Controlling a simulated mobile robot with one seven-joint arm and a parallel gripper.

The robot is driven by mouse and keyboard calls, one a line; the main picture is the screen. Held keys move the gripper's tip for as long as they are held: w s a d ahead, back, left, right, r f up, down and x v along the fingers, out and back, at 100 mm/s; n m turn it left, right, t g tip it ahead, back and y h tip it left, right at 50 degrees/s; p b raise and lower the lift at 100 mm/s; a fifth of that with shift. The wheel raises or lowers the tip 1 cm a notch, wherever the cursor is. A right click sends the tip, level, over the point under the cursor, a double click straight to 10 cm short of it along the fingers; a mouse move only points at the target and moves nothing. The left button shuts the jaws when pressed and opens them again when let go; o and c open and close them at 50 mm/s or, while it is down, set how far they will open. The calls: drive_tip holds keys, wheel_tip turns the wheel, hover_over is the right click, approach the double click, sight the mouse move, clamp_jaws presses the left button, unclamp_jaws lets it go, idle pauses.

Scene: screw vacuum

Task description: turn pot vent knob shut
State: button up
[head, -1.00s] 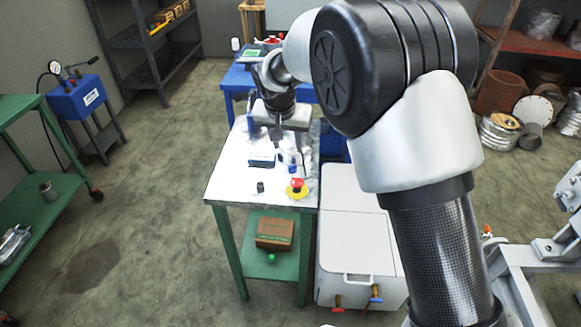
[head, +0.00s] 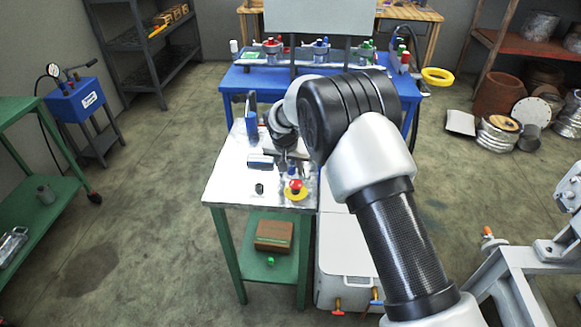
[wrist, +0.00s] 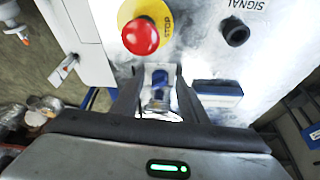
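My gripper (wrist: 158,98) points down at the metal-topped table (head: 230,180), just behind the red stop button (wrist: 140,36) on its yellow base. Its two dark fingers stand apart in the wrist view. A small blue part on a pale body (wrist: 158,88) shows between them; I cannot tell whether they touch it. A blue part also shows beside the stop button in the head view (head: 291,169). No knob is labelled as the pot vent. In the head view my arm hides much of the table's right side.
A black knob (wrist: 235,33) sits by a SIGNAL label, and a blue-and-white block (wrist: 218,94) is close to the right finger. Behind stands a blue table (head: 235,80) with red, blue and green-topped fittings. A white chest (head: 335,270) stands right of the metal table.

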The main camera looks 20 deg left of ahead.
clamp_jaws()
drive_tip(key=n+y, duration=0.1)
drive_tip(key=n, duration=0.3)
drive_tip(key=shift+w+d+n+y, duration=0.15)
drive_tip(key=shift+d+n+y, duration=0.15)
drive_tip(key=shift+d+y, duration=0.1)
drive_tip(key=shift+w+n+g+y, duration=0.1)
drive_tip(key=shift+n+g+y, duration=0.3)
drive_tip(key=shift+n, duration=0.7)
drive_tip(key=shift+n+g+y, duration=0.3)
drive_tip(key=shift+n+g, duration=0.1)
drive_tip(key=shift+n, duration=0.7)
unclamp_jaws()
drive_tip(key=shift+r, duration=0.1)
